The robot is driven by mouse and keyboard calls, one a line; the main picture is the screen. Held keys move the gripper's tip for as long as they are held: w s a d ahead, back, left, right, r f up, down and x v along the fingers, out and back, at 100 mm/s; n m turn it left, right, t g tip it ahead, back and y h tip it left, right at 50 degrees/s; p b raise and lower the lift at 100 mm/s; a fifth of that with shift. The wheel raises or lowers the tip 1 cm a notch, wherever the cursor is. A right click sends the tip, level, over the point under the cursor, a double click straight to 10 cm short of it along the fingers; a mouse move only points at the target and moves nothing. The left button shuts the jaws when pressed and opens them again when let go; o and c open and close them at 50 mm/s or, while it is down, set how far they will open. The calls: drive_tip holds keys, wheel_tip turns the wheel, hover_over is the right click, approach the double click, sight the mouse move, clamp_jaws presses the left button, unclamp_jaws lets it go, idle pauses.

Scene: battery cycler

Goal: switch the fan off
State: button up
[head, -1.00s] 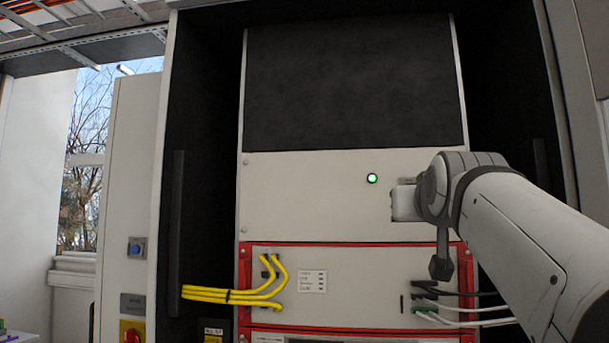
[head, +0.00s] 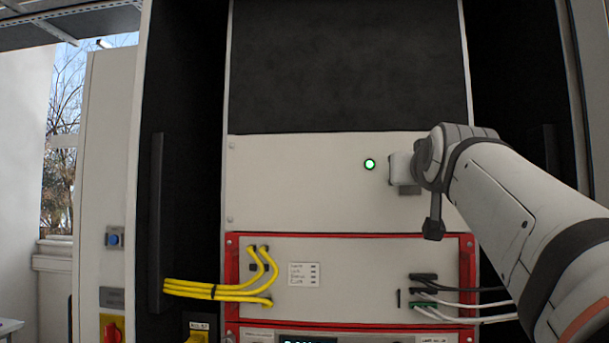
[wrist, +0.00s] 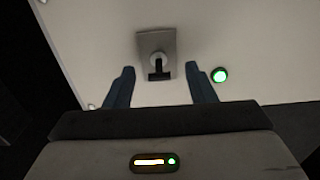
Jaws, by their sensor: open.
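The switch (wrist: 158,55) is a grey plate with a round boss and a short black lever on the pale panel. In the wrist view the lever points toward the bottom of the picture. My gripper (wrist: 160,69) is open, with one dark finger on each side of the lever and nothing held. I cannot tell how far the fingertips are from the panel. A lit green lamp (wrist: 219,75) sits to the right of the switch there. In the head view the lamp (head: 369,164) is left of my gripper (head: 396,168), which hides most of the switch.
Below the pale panel is a red-framed unit (head: 345,275) with yellow cables (head: 225,292) at left and black and white cables (head: 460,300) at right. A dark panel (head: 345,65) is above. A vertical handle (head: 157,220) stands at the left.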

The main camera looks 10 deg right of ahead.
drive_tip(key=shift+c, duration=0.4)
drive_tip(key=c, duration=0.8)
drive_tip(key=shift+c, duration=0.2)
